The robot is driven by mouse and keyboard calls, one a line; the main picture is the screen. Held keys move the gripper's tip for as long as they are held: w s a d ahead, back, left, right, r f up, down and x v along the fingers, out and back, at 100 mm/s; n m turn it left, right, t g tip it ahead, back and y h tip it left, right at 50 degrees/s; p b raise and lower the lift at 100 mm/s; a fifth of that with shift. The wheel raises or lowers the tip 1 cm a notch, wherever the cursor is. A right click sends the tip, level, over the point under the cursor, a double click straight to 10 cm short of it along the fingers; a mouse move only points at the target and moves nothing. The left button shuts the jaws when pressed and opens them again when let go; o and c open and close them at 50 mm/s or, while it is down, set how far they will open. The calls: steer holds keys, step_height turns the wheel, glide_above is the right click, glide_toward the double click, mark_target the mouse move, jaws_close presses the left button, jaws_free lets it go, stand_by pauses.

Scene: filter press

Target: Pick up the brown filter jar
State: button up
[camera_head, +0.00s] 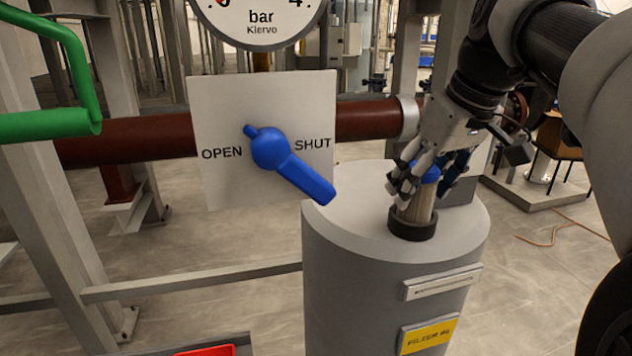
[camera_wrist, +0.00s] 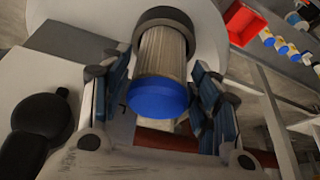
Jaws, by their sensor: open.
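The filter jar (camera_head: 419,208) has a pleated, brownish-grey body and a blue cap. It stands upright in a dark ring (camera_head: 412,229) on top of a grey cylindrical housing (camera_head: 345,215). My gripper (camera_head: 423,180) reaches down from the upper right, open, with its fingers on either side of the jar near the cap. In the wrist view the jar (camera_wrist: 160,52) lies between the two open fingers (camera_wrist: 160,75), its blue cap (camera_wrist: 158,97) towards the camera. Gaps show beside the jar, so I see no firm contact. In the head view the fingers partly hide the cap.
A blue valve lever (camera_head: 290,168) on an OPEN/SHUT plate (camera_head: 230,110) stands left of the housing, before a red-brown pipe (camera_head: 150,137). A green handle (camera_head: 50,125) is at far left. The wrist view shows a red bin (camera_wrist: 245,22) and several small capped jars (camera_wrist: 282,47).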

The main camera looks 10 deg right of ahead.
steer(key=shift+x, duration=0.85)
steer(key=shift+c, duration=0.2)
steer(key=c, duration=0.8)
